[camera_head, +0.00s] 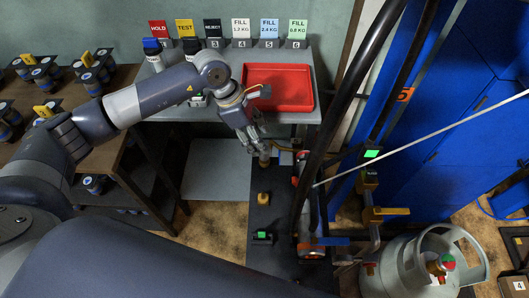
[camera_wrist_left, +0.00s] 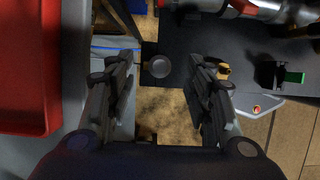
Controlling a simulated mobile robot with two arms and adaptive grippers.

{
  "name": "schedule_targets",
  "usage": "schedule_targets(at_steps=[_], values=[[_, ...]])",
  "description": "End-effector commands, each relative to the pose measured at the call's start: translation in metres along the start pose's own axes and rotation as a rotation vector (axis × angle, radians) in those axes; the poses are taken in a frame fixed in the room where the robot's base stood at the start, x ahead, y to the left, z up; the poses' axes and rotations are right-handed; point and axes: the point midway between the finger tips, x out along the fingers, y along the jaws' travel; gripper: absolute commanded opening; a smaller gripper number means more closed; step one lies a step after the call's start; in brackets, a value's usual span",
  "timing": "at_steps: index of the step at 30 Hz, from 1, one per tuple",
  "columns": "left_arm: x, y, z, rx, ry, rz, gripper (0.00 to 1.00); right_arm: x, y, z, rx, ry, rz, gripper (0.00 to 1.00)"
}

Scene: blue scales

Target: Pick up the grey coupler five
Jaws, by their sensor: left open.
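My left gripper (camera_head: 250,138) is open, pointing down in front of the grey table, just past the red tray. In the left wrist view its two fingers (camera_wrist_left: 160,70) stand apart. A small round grey piece (camera_wrist_left: 158,66) shows between the fingertips, untouched, seen from above. It seems to be the upright grey and brass piece (camera_head: 265,157) under the gripper in the head view, at the far end of the dark bench. It may be the grey coupler five; no number is legible on it. My right gripper is not in view.
The red tray (camera_head: 304,108) lies on the grey table, with number signs behind it. A thick black hose (camera_head: 322,130) and a gas cylinder (camera_head: 405,275) are to the right.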

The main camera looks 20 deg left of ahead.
Motion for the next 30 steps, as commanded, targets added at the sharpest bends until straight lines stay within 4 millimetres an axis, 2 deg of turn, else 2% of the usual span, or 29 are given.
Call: schedule_targets(at_steps=[5,9,13,22,28,30], values=[[0.013,-0.001,-0.001,0.0,0.0,-0.003,0.48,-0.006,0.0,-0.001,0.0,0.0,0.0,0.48],[0.035,-0.001,-0.004,-0.001,-0.001,-0.005,0.48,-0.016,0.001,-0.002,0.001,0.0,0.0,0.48],[0.051,0.0,-0.004,0.0,-0.002,-0.002,0.48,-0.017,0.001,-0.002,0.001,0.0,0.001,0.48],[0.057,0.001,-0.005,0.001,-0.002,0.0,0.48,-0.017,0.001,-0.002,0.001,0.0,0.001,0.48],[0.057,0.001,-0.005,0.001,-0.002,0.0,0.03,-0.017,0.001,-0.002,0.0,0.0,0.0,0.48],[0.057,0.001,-0.005,0.001,-0.002,0.0,0.0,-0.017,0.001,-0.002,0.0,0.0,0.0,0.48]])
